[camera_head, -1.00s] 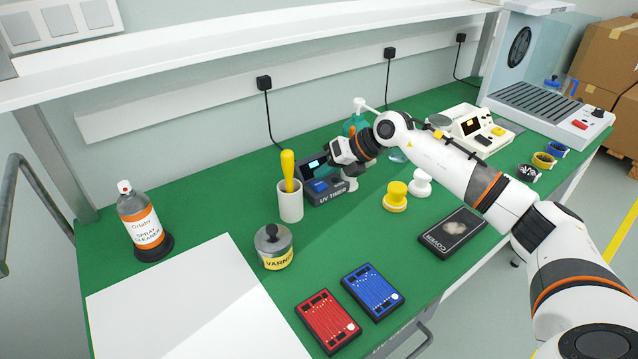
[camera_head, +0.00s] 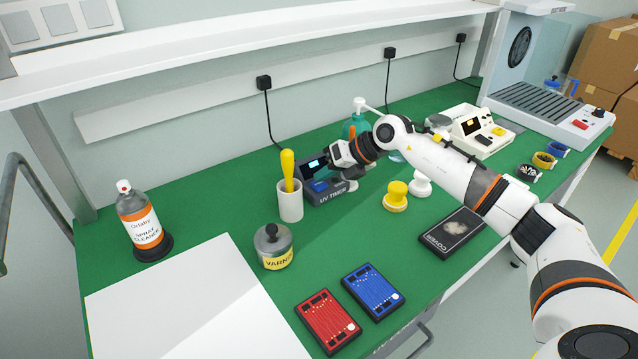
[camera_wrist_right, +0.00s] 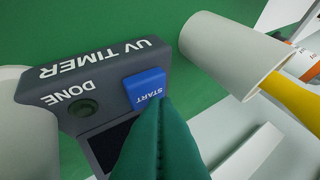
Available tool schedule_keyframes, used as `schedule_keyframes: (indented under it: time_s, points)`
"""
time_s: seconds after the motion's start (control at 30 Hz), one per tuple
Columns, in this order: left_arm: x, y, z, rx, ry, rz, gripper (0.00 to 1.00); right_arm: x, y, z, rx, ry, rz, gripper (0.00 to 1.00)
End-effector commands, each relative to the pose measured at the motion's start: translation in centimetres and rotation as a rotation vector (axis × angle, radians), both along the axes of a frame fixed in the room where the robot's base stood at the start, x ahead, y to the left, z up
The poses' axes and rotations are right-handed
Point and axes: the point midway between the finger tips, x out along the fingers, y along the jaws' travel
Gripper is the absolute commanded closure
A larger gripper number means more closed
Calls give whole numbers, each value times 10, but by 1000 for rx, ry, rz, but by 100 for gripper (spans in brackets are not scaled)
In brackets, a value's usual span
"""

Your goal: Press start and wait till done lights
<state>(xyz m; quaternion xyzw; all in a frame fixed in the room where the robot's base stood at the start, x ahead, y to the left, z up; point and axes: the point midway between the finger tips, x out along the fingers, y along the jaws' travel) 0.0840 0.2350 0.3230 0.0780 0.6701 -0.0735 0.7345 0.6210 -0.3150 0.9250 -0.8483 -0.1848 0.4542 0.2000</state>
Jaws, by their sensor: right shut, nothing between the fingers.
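The grey UV timer (camera_head: 327,196) stands on the green bench mat, with a small lit screen (camera_head: 317,163) in the head view. In the right wrist view its blue START button (camera_wrist_right: 146,90) and dark, unlit DONE lamp (camera_wrist_right: 85,107) show. My right gripper (camera_wrist_right: 162,104) is shut and empty. Its green fingertips are at the edge of the START button and overlap it in the picture; whether they touch or press it I cannot tell. In the head view the right gripper (camera_head: 341,158) is over the timer and hides part of it. My left gripper is not in view.
A white cup (camera_head: 290,204) with a yellow-handled tool stands close left of the timer. A varnish jar (camera_head: 274,250), yellow knob (camera_head: 396,197), teal bottle (camera_head: 355,125) and black COVER box (camera_head: 453,235) are around it.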

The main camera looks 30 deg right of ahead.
Motion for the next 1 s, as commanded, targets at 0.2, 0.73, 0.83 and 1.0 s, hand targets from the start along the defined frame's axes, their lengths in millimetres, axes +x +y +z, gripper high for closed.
schedule_keyframes:
  time_s: [0.2, 0.73, 0.83, 1.0]
  points:
    - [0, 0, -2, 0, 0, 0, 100, 0, 0, -4, 0, 0, 0, 100]
    - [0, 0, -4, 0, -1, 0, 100, 0, 0, -9, 0, 2, 0, 100]
    - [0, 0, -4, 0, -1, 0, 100, 0, 0, -10, 0, 2, 0, 100]
    - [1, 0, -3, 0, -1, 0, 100, 0, 0, -8, 0, 2, 0, 100]
